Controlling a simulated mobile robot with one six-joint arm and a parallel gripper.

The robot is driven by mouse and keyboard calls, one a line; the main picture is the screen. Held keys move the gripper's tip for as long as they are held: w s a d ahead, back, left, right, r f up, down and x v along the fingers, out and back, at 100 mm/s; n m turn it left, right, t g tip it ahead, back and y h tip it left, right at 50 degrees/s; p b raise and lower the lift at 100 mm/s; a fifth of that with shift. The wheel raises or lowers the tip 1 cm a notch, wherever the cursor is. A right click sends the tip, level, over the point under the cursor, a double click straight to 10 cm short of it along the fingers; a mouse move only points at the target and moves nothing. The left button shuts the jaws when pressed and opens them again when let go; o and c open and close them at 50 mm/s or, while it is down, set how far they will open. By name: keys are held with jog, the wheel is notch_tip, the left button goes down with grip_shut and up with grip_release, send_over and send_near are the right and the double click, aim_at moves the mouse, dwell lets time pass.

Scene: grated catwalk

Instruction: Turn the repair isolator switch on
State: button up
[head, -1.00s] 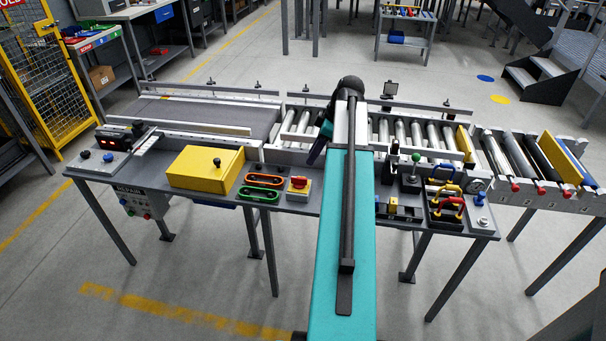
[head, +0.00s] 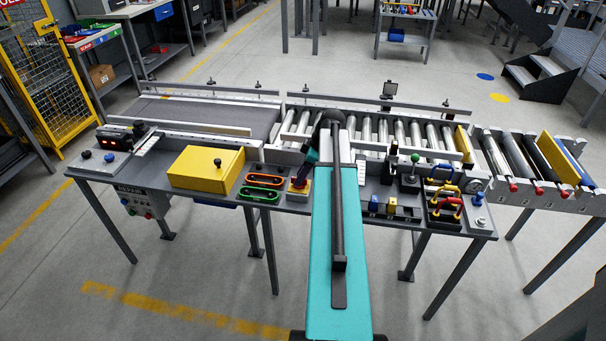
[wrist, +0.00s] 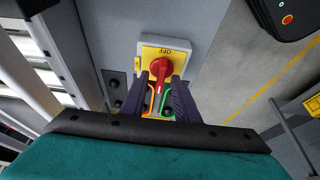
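The isolator switch is a red rotary knob (wrist: 161,68) on a yellow plate (wrist: 178,55) with a light grey box. The word OFF reads upside down at the plate's top in the wrist view. The knob's bar points down the picture, toward the gap between my fingers.
Orange (head: 264,180) and green (head: 259,194) oval frames lie left of the switch, beside a yellow box (head: 206,167). Blue and yellow small parts and padlocks (head: 447,205) stand on the right. A roller conveyor (head: 400,132) runs behind.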

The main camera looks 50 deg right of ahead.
jog(key=shift+w+a+f, duration=0.1)
jog(key=shift+f, duration=0.2)
